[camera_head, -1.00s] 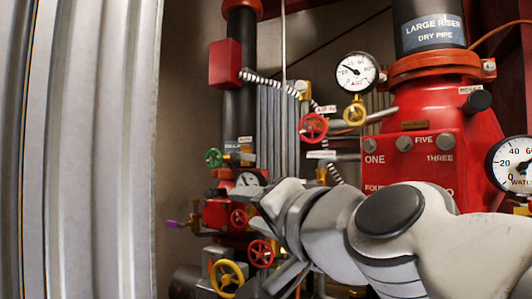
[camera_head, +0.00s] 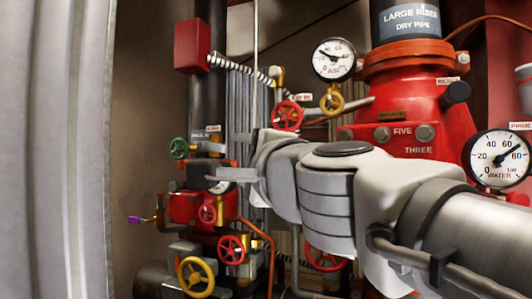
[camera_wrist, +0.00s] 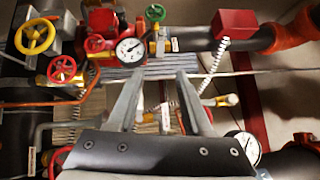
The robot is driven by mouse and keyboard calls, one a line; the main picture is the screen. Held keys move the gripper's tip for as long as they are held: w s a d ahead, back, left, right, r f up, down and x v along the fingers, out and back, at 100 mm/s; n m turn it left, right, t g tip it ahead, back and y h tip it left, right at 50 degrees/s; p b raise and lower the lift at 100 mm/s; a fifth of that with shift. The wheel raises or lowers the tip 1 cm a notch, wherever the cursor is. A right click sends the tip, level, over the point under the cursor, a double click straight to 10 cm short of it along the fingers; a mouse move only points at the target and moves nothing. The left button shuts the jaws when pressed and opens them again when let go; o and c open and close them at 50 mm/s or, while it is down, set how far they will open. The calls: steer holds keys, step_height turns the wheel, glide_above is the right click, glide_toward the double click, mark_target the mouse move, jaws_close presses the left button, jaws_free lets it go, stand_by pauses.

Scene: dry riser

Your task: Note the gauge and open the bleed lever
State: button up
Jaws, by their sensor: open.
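An air gauge (camera_head: 334,58), white with a black needle, hangs upper centre in the head view. A water gauge (camera_head: 498,158) is at the right, its needle pointing up and right. A smaller white gauge (camera_wrist: 130,50) on the red valve body shows in the wrist view, left of my fingers. A small purple-ended lever (camera_head: 134,220) sticks out left of the small riser; no label marks it as the bleed lever. My gripper (camera_wrist: 162,78) is open and empty, fingers apart.
The large red riser (camera_head: 425,115) stands at the right. Corrugated metal (camera_head: 60,150) fills the left edge; a bare wall gap (camera_head: 140,100) lies beside it.

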mark_target(220, 149)
steer(key=x, duration=1.3)
steer(key=shift+a+b, duration=0.1)
steer(key=shift+b, duration=0.3)
jaws_close()
